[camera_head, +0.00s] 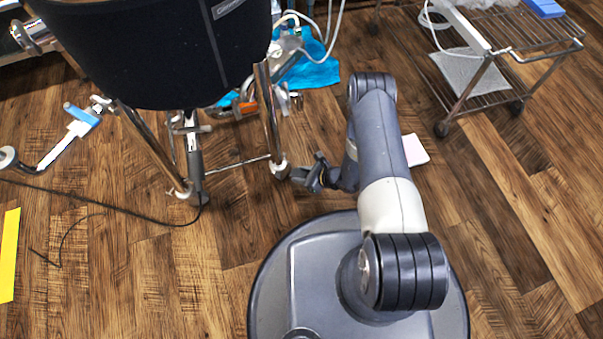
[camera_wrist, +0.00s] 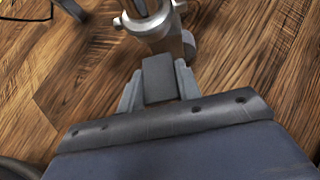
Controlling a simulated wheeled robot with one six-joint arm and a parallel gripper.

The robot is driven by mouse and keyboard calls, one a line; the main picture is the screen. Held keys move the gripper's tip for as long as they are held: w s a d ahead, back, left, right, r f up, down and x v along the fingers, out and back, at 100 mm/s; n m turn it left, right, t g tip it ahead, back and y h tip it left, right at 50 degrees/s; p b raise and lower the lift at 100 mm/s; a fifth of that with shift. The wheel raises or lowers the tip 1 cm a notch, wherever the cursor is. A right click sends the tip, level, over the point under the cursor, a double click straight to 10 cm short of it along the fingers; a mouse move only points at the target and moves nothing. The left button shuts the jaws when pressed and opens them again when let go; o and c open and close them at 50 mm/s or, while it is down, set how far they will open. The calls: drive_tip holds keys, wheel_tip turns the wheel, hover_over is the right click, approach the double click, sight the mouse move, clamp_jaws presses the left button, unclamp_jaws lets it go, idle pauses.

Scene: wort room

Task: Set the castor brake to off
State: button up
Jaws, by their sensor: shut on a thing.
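The black-wrapped vessel (camera_head: 160,50) stands on metal legs at the upper left of the head view. The foot of its right leg, with the castor (camera_head: 279,168), is low on the wooden floor. In the wrist view the castor (camera_wrist: 150,22) shows as a pale metal collar and wheel at the top. My gripper (camera_head: 306,175) is beside this castor.
A wire-shelf trolley (camera_head: 520,45) stands at the upper right. A white flat item (camera_head: 414,150) lies behind my arm. A black cable (camera_head: 110,207) runs across the floor on the left, near a yellow strip (camera_head: 9,255). Blue cloth (camera_head: 315,70) lies behind the vessel.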

drive_tip(key=shift+r+h, duration=0.2)
drive_tip(key=shift+h, duration=0.2)
drive_tip(key=o, duration=1)
drive_tip(key=p+v, duration=0.4)
drive_tip(key=v, duration=0.6)
drive_tip(key=shift+d+r, duration=0.2)
drive_tip(key=shift+r, duration=0.1)
